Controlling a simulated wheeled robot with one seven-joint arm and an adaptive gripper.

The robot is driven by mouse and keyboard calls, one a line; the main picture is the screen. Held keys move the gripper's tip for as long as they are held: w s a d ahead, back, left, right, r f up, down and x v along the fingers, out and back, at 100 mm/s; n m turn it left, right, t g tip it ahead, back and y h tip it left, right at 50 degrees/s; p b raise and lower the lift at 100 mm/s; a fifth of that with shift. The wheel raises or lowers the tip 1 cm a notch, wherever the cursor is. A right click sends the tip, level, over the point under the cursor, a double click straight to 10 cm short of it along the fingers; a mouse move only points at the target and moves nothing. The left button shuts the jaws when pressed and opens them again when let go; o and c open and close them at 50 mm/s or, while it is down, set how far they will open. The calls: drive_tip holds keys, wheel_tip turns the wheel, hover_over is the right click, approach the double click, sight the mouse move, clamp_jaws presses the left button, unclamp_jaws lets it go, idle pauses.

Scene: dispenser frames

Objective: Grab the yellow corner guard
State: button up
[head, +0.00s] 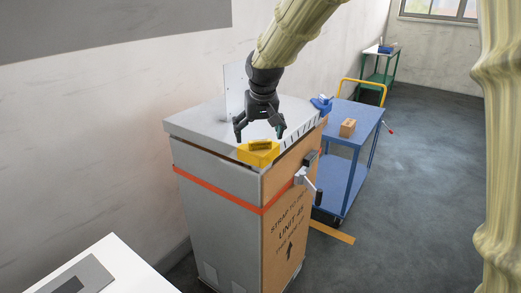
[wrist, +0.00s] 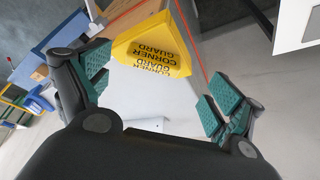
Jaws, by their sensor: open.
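The yellow corner guard (head: 258,153) sits on the near top corner of the strapped grey unit (head: 220,185) in the head view. In the wrist view the corner guard (wrist: 153,45) shows black lettering that reads CORNER GUARD. My gripper (head: 260,132) is over the top of the unit, just behind and above the guard. In the wrist view my gripper (wrist: 155,92) is open, with teal finger pads on both sides and the guard beyond and between them. The fingers do not appear to touch the guard.
An orange strap (head: 222,191) runs around the unit. A blue object (head: 321,104) is at the unit's far corner. A blue cart (head: 352,125) with a small brown box (head: 348,128) stands behind right. A white table (head: 88,270) is at the lower left.

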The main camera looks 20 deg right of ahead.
sight(260, 141)
drive_tip(key=shift+w+d+f+p, duration=0.2)
drive_tip(key=shift+w+f+p, duration=0.15)
drive_tip(key=shift+f, duration=0.2)
drive_tip(key=shift+w+d+f+p, duration=0.2)
drive_tip(key=shift+w+f+p, duration=0.15)
drive_tip(key=shift+f, duration=0.2)
drive_tip(key=shift+w+d+f+p, duration=0.2)
drive_tip(key=shift+w+f+p, duration=0.05)
drive_tip(key=shift+f+p, duration=0.25)
drive_tip(key=shift+x, duration=0.8)
drive_tip(key=shift+c, duration=0.4)
drive_tip(key=shift+s, duration=0.1)
drive_tip(key=c, duration=1)
